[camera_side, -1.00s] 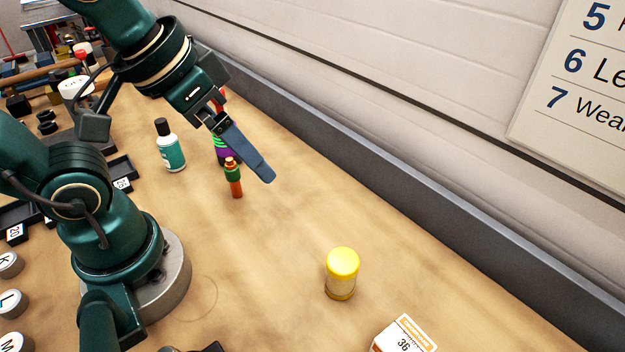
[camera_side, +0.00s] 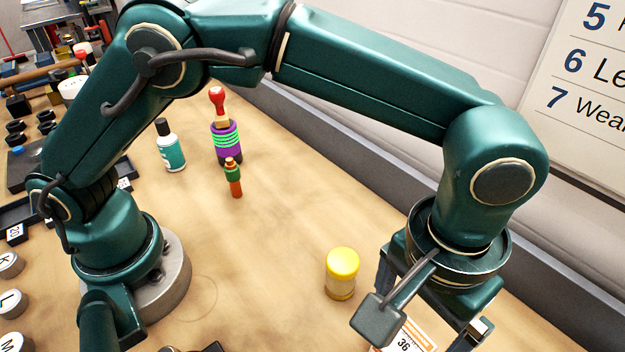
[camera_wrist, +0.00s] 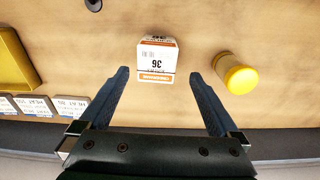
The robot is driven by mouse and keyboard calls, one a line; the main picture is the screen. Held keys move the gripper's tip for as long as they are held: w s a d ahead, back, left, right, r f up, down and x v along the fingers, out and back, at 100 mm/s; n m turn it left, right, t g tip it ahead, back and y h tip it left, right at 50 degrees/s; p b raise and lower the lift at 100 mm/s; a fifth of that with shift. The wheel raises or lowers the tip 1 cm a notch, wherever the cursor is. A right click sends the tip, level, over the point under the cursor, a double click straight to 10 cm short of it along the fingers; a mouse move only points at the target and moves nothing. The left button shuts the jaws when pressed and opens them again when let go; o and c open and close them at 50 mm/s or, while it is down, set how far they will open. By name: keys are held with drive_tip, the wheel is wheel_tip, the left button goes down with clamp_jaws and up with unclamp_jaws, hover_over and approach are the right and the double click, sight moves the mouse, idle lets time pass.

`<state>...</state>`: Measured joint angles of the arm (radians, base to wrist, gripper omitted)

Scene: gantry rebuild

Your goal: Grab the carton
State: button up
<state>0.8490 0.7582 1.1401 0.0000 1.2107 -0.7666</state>
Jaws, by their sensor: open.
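The carton (camera_wrist: 157,60) is a small white box with orange trim and the number 36. In the wrist view it lies on the bench ahead of my gripper (camera_wrist: 161,84), roughly centred between the two blue fingers. The fingers are spread apart with nothing between them. In the side view the carton (camera_side: 411,340) shows at the bottom edge, partly hidden by my wrist and cut off by the frame. My gripper's fingertips are hidden or out of frame there.
A yellow-capped jar (camera_wrist: 238,76) stands just right of the carton in the wrist view, and in the side view (camera_side: 342,272) left of my wrist. A teal-labelled bottle (camera_side: 170,147) and purple-green item (camera_side: 226,143) stand farther back.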

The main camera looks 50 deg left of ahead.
drive_tip(key=shift+s+d+f, duration=0.25)
drive_tip(key=shift+s+f, duration=0.25)
drive_tip(key=shift+f, duration=2.75)
clamp_jaws()
drive_tip(key=shift+r, duration=0.1)
